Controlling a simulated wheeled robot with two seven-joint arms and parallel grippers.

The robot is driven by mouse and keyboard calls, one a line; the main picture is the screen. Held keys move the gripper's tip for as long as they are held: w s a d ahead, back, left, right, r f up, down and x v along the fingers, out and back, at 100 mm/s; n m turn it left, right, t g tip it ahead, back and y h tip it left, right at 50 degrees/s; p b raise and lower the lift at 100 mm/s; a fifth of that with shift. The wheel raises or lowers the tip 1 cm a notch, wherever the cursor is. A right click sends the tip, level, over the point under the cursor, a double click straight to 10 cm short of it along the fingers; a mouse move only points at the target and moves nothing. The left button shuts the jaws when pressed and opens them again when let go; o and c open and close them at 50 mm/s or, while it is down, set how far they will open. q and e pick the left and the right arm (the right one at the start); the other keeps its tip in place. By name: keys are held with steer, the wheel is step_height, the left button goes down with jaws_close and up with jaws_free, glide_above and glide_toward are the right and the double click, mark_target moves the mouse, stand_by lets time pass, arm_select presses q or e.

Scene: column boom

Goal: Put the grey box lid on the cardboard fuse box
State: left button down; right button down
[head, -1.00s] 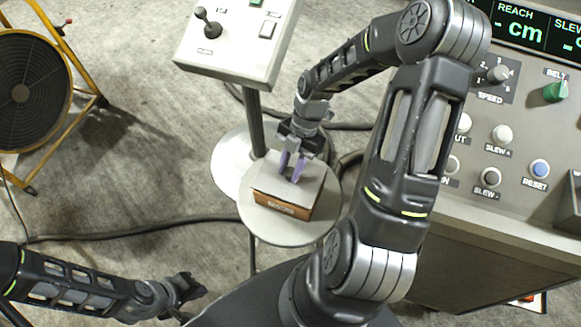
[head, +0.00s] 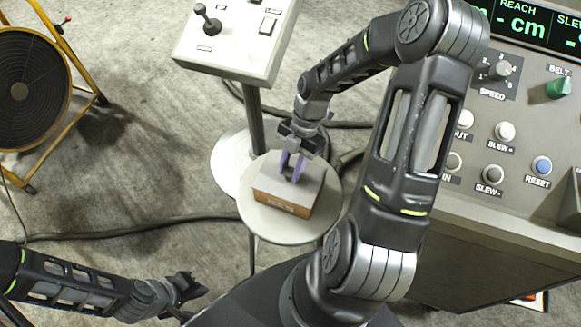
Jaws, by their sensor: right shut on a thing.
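The cardboard fuse box (head: 283,204) stands on a small round table (head: 262,222). The grey box lid (head: 272,174) lies over the top of the box, and only a low brown strip of the box's front shows below it. My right gripper (head: 292,175) points down at the middle of the lid, its purple fingertips shut on a part of the lid's top. The held part is hidden between the fingers. My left gripper (head: 190,290) is low at the left, away from the box; its fingers are dark and small, and their gap is unclear.
A joystick pedestal (head: 232,45) stands behind the round table. A large control console (head: 480,200) fills the right side. A yellow-framed fan (head: 30,90) is at the far left. Cables cross the floor; open floor lies left of the table.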

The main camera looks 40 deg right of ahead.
steer(key=c, duration=1)
jaws_free()
steer(key=shift+c, duration=0.2)
steer(key=v, duration=0.7)
steer(key=shift+r, duration=0.4)
steer(key=shift+d+f, duration=0.1)
